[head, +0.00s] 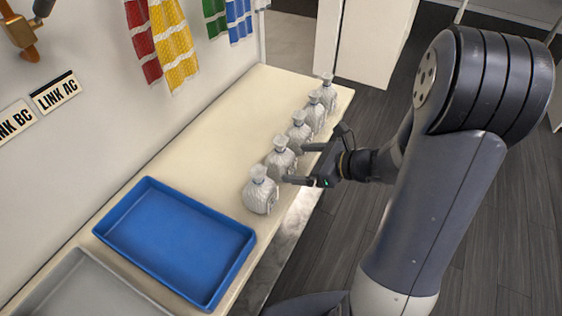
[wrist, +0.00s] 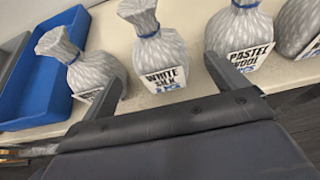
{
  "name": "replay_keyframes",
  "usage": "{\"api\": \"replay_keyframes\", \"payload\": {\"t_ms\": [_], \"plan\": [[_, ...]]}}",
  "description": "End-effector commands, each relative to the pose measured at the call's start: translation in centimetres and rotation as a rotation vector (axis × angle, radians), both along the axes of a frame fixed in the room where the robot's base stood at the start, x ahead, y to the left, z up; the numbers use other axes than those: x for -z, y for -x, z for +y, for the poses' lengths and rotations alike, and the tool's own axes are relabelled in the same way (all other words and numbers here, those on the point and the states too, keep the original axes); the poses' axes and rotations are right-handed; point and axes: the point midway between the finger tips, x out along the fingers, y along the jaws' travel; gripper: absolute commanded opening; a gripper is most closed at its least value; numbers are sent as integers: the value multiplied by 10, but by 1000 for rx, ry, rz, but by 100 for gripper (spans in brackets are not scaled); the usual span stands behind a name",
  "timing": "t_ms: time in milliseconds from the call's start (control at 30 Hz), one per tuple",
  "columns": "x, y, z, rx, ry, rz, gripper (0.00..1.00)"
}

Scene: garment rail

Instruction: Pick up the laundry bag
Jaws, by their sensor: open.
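Several grey-white laundry bags with tied necks stand upright in a row along the counter's right edge in the head view. The nearest bag (head: 261,194) is beside the blue tray; the second bag (head: 281,160) is just behind it. My gripper (head: 295,164) is open at the counter edge, its fingers pointing at the second bag. In the wrist view this bag (wrist: 153,48), labelled "WHITE SILK", stands between and beyond the two fingers, with nothing held. A bag labelled "PASTEL WOOL" (wrist: 238,38) is to its right, and the nearest bag (wrist: 88,68) is to its left, its label partly hidden.
The blue tray (head: 140,252) lies empty on the counter (head: 205,140), with a grey tray (head: 60,285) in front of it. The counter's middle is clear. Coloured cloths (head: 172,45) hang on the wall above. Neighbouring bags stand close on both sides of the fingers.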

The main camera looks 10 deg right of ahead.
Motion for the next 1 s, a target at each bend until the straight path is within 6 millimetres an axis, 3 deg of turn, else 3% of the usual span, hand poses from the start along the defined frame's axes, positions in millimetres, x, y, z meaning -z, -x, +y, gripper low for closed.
{"api": "replay_keyframes", "payload": {"t_ms": [600,900,1000], "plan": [[26,-31,49,-2,1,1,93],[27,-33,52,1,1,0,93],[27,-33,51,1,1,0,85]]}}
